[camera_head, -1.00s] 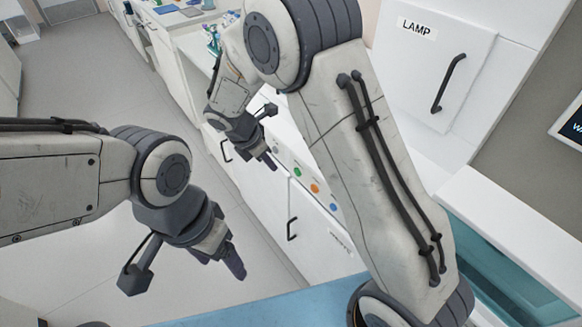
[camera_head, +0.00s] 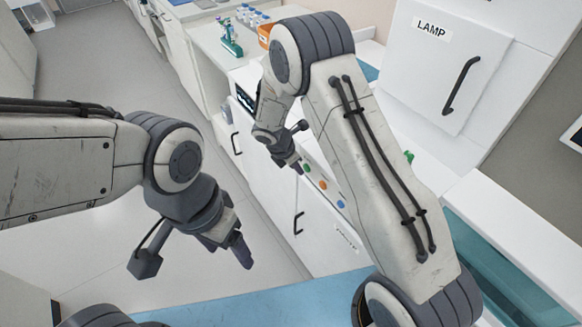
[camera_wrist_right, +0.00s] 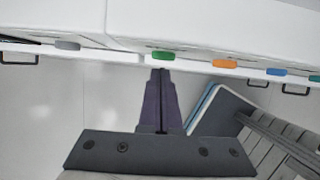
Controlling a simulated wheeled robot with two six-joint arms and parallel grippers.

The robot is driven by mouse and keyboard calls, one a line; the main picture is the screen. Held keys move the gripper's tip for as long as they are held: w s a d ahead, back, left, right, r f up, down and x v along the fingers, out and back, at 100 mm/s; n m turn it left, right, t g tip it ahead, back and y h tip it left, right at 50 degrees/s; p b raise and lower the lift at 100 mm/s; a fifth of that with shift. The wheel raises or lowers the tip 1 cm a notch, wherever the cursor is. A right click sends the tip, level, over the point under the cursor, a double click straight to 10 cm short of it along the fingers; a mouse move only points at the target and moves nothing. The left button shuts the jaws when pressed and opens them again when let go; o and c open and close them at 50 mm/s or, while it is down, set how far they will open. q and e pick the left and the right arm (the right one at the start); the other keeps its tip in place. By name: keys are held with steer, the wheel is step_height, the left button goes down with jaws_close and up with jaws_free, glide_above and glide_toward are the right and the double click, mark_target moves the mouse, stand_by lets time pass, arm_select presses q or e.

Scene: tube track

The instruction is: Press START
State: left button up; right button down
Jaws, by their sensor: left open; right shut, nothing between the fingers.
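A row of coloured buttons runs along the white bench's front edge. The green button (camera_head: 307,168) sits just beside the tips of my right gripper (camera_head: 298,169) in the head view. In the right wrist view the green button (camera_wrist_right: 162,55) lies straight beyond the closed fingertips (camera_wrist_right: 161,72); I cannot tell whether they touch. An orange button (camera_wrist_right: 224,64), a blue button (camera_wrist_right: 276,72) and a grey button (camera_wrist_right: 67,45) flank it. No START lettering is readable. My right gripper is shut and empty. My left gripper (camera_head: 241,252) is open and empty, over the floor and away from the buttons.
White cabinet fronts with a dark handle (camera_head: 298,222) stand below the buttons. A cabinet door labelled LAMP (camera_head: 440,65) is at upper right. An orange box (camera_head: 265,36) and a green device (camera_head: 230,40) are on the back counter. Open floor lies at left.

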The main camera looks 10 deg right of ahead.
steer(key=shift+w+d, duration=0.1)
steer(key=shift+d, duration=0.15)
